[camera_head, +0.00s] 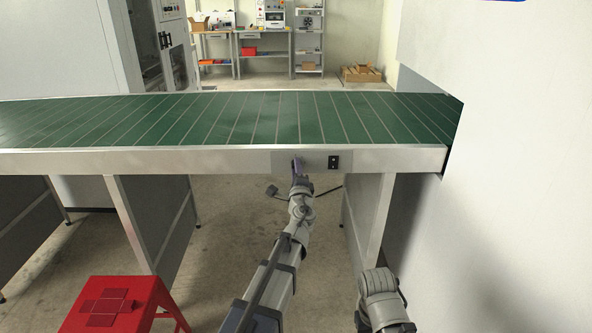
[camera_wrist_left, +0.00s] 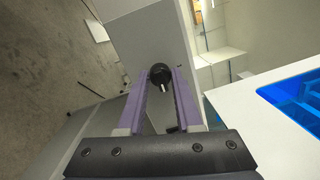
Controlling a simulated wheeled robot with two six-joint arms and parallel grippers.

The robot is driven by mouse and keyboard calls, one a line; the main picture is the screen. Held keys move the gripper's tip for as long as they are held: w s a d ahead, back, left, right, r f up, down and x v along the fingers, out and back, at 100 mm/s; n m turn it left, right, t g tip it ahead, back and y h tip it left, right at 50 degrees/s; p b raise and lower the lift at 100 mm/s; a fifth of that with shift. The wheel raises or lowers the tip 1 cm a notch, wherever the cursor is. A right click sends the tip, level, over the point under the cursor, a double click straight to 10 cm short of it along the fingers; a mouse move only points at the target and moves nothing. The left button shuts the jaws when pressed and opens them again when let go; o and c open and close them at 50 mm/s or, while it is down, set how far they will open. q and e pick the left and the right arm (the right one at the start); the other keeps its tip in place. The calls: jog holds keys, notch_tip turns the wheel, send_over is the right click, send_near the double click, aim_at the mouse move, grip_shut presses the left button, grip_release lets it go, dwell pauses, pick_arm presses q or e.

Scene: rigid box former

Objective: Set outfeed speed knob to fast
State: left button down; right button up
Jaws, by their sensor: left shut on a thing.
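The outfeed speed knob (camera_wrist_left: 160,74) is a small round black knob with a light pointer mark, seen in the left wrist view between the fingertips. It sits on a grey panel (camera_head: 313,153) on the front rail of the green conveyor (camera_head: 225,120). My left gripper (camera_head: 297,165) reaches this panel, and its purple fingers (camera_wrist_left: 161,80) are shut on the knob from both sides. I cannot read any speed marks or tell which setting the pointer shows. My right gripper is not in view.
A red stool (camera_head: 118,304) stands at the lower left. A large white wall (camera_head: 500,190) closes off the right side. Shelves and a workbench are far behind.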

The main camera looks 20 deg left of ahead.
pick_arm(q)
jog(key=c, duration=0.6)
grip_release()
jog(key=v, duration=0.8)
jog(key=shift+w, duration=0.1)
